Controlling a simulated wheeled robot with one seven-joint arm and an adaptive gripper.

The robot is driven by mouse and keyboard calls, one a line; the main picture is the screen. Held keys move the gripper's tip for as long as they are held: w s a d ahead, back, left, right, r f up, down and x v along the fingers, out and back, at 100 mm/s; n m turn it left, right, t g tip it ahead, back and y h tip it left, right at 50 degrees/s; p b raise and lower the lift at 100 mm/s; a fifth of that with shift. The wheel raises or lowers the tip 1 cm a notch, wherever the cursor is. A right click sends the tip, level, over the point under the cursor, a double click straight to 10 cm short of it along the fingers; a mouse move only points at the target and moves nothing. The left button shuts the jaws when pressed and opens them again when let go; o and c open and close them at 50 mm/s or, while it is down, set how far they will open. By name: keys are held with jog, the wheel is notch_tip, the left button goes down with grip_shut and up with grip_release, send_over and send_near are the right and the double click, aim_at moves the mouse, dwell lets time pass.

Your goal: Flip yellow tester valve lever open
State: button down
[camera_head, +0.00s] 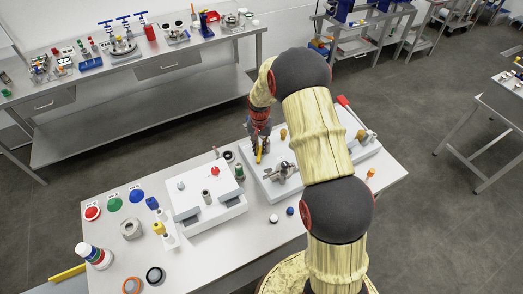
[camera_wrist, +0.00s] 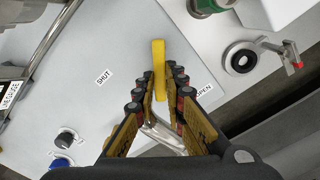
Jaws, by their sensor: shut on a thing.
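The yellow tester valve lever (camera_wrist: 158,55) stands nearly upright in the wrist view, its free end showing past my fingertips. In the head view the yellow lever (camera_head: 259,156) shows small below my wrist, on a white panel block (camera_head: 300,190). My gripper (camera_wrist: 160,82) is shut on the lever, with one finger on each side; it also shows in the head view (camera_head: 259,147). A SHUT label (camera_wrist: 104,77) lies left of the lever. An OPEN label (camera_wrist: 204,89) lies right, partly behind my right finger. The lever's pivot is hidden between my fingers.
A second white block (camera_head: 206,199) stands to the left. In the wrist view, a black ring fitting (camera_wrist: 241,58) and a green part (camera_wrist: 205,5) are close on the right.

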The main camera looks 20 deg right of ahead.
aim_at(254, 157)
jog(key=n, duration=0.2)
jog(key=a+n+b, duration=0.1)
jog(key=shift+w+n, duration=0.3)
jog(key=shift+w+a+n+b, duration=0.1)
jog(key=shift+a+n+b, duration=0.2)
jog(key=shift+n, duration=0.7)
jog(key=shift+a+n+b, duration=0.1)
jog(key=shift+a+n, duration=0.25)
jog(key=shift+n, duration=0.65)
jog(key=c, duration=1.8)
grip_release()
jog(key=shift+c, duration=0.2)
jog(key=shift+r, duration=0.15)
notch_tip(254, 157, up, 12)
